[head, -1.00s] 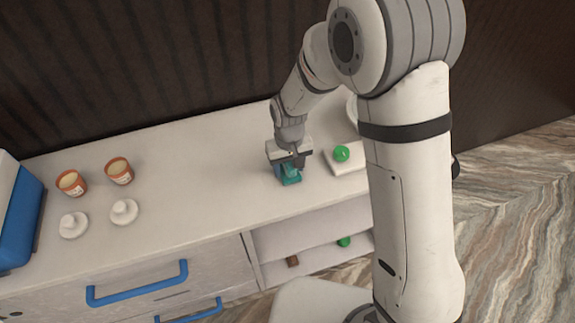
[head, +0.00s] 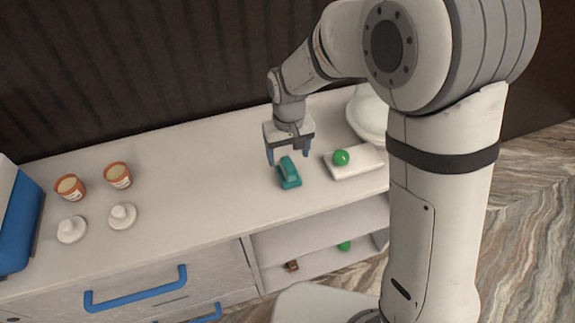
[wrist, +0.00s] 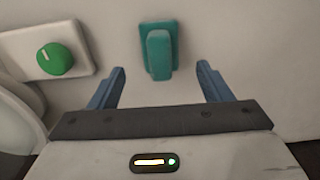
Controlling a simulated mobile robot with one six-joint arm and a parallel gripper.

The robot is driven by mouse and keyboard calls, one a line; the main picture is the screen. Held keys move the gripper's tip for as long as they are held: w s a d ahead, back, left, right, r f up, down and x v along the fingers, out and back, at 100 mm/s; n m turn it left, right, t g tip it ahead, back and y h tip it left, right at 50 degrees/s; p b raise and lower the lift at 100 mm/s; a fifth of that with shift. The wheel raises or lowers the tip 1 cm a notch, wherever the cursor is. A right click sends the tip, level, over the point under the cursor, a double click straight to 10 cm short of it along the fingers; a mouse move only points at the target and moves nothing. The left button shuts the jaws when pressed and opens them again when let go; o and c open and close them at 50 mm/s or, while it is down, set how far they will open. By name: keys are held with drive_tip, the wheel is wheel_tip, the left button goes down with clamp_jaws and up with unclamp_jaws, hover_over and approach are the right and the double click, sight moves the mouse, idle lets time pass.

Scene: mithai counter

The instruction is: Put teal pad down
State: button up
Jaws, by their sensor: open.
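The teal pad (head: 288,173) lies on the white counter top (head: 215,190), with a raised grip along its top. It also shows in the wrist view (wrist: 159,52), beyond and between my fingertips. My gripper (head: 289,157) is open and empty, just behind and above the pad in the head view. Its two blue fingers (wrist: 161,80) stand apart, and neither touches the pad.
A white block (head: 356,166) with a green knob stands right of the pad, with a white rounded bowl-like thing (head: 368,112) behind. Two orange cups (head: 117,176) and two white lids (head: 122,216) stand left. The counter between is clear.

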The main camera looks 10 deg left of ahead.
sight(290, 165)
wheel_tip(290, 165, up, 5)
drive_tip(key=shift+f, duration=0.15)
drive_tip(key=shift+d, duration=0.15)
drive_tip(key=s+d+r+m+t, duration=0.15)
drive_tip(key=d+r, duration=0.25)
drive_tip(key=d, duration=0.4)
drive_tip(key=s+d+r+m, duration=0.2)
drive_tip(key=s+d+r, duration=0.15)
drive_tip(key=d, duration=0.45)
drive_tip(key=s+d+r+m+t, duration=0.1)
drive_tip(key=s+d+m, duration=0.1)
drive_tip(key=s+d, duration=0.7)
drive_tip(key=shift+d+r+m, duration=0.15)
drive_tip(key=shift+d+m, duration=0.2)
drive_tip(key=shift+d, duration=0.25)
drive_tip(key=shift+t, duration=0.25)
